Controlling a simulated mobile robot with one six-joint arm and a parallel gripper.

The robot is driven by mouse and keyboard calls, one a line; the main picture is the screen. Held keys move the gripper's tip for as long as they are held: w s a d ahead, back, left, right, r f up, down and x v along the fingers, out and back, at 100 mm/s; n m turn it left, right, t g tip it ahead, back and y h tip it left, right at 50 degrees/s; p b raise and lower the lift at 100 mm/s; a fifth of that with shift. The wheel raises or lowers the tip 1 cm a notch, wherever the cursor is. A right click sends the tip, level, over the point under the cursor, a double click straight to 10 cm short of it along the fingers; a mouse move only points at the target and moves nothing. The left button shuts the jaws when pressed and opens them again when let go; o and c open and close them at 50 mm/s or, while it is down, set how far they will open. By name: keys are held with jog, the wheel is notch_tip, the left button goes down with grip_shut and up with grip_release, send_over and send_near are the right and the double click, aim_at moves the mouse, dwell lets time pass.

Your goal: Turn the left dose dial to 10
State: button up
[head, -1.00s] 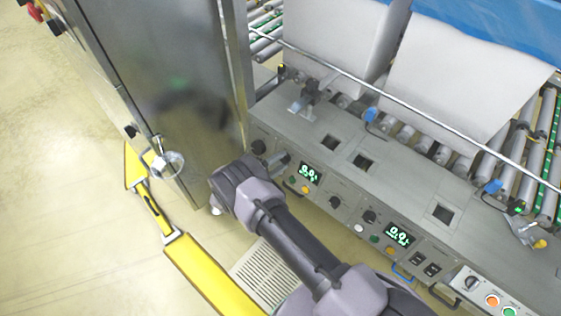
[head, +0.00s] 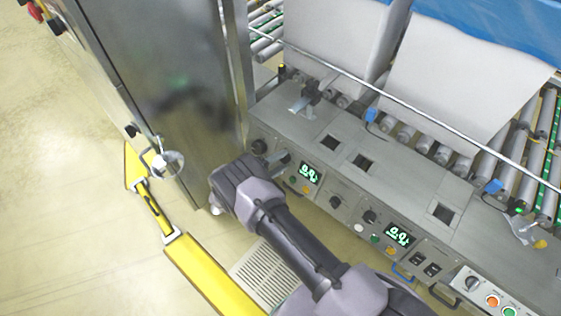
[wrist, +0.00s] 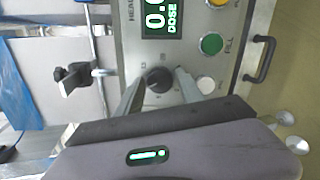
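The left dose dial is a dark round knob (wrist: 158,80) with a printed scale around it, on the grey panel near the lit dose display (wrist: 162,18). In the wrist view the fingers of my gripper (wrist: 160,84) are open, one on each side of the knob, with visible gaps. I cannot read the knob's pointer clearly. In the head view my gripper (head: 270,160) is at the left end of the panel, left of the left display (head: 309,173), which seems to read 0.0; my wrist hides part of this area.
Green (wrist: 211,44) and white (wrist: 206,85) buttons and a dark handle (wrist: 260,59) lie beside the dial. A second display (head: 399,235) with knobs is farther right. A steel cabinet door (head: 170,90) stands close on the left. A yellow rail (head: 210,275) runs along the floor.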

jog(key=shift+o, duration=0.7)
jog(key=shift+s+a+r, duration=0.1)
jog(key=shift+s+a, duration=0.05)
jog(key=shift+s, duration=0.05)
jog(key=p+v, duration=0.4)
jog(key=v, duration=1.3)
